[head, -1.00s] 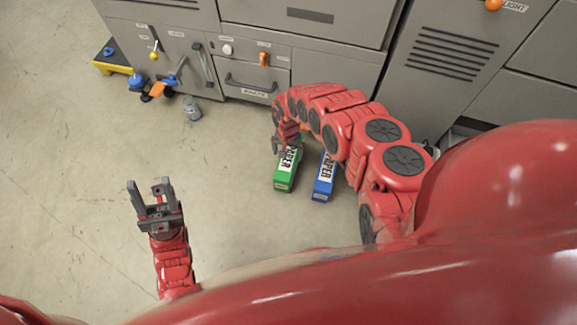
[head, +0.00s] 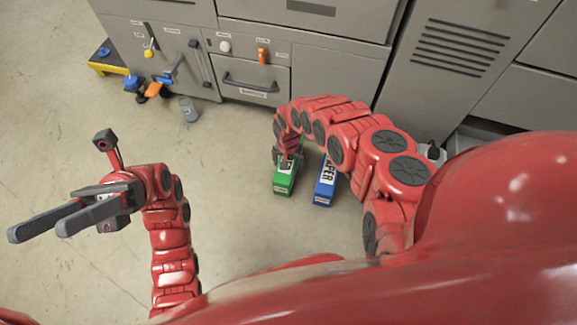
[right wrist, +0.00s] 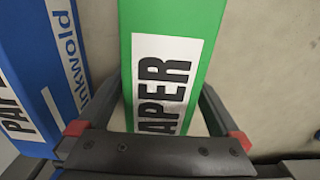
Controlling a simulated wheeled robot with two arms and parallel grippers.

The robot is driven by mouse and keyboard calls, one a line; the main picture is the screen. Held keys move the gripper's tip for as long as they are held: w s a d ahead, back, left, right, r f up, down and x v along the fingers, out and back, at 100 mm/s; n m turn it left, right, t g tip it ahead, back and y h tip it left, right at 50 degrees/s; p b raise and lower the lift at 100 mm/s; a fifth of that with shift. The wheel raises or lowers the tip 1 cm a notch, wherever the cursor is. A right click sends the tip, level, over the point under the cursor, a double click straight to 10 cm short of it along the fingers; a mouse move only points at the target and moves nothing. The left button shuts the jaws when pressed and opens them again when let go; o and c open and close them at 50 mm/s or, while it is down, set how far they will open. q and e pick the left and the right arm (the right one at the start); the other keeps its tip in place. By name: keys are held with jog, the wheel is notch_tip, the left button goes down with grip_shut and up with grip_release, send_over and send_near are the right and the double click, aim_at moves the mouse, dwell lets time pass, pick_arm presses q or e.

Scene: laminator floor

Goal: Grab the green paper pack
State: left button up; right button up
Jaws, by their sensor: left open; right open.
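The green paper pack (head: 284,183) lies on the floor below my right arm, its far part hidden by that arm. In the right wrist view the green pack (right wrist: 200,25) runs between the two fingers of my right gripper (right wrist: 165,105), its white "PAPER" label facing up. The right gripper is open, with one finger along each side of the pack; I cannot tell whether they touch it. In the head view the right gripper is mostly hidden by its arm. My left gripper (head: 38,232) is open and empty over bare floor at the left.
A blue paper pack (head: 324,187) lies just right of the green one; it also shows in the right wrist view (right wrist: 40,60). Grey cabinets (head: 300,50) stand behind. A grey can (head: 188,110) and a yellow-edged step (head: 108,68) are at left. The middle floor is clear.

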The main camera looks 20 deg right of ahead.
jog(key=shift+w+f+b, duration=0.1)
jog(key=shift+f+b, duration=0.3)
jog(key=shift+b, duration=0.25)
jog(key=shift+f+b, duration=0.4)
jog(key=shift+b, duration=0.4)
pick_arm(q)
jog(key=s+a+f+m+t+y, duration=0.2)
jog(key=s+a+m+t+y, duration=0.3)
jog(key=s+a+t, duration=0.4)
jog(key=s+m+t, duration=0.1)
jog(key=t, duration=0.2)
jog(key=shift+a+f+t+y, duration=0.2)
jog(key=shift+f+t+y, duration=0.1)
jog(key=shift+y, duration=0.1)
jog(key=shift+s, duration=0.1)
pick_arm(e)
jog(key=shift+c, duration=0.3)
pick_arm(q)
jog(key=shift+r, duration=0.1)
pick_arm(e)
jog(key=shift+d, duration=0.1)
grip_shut()
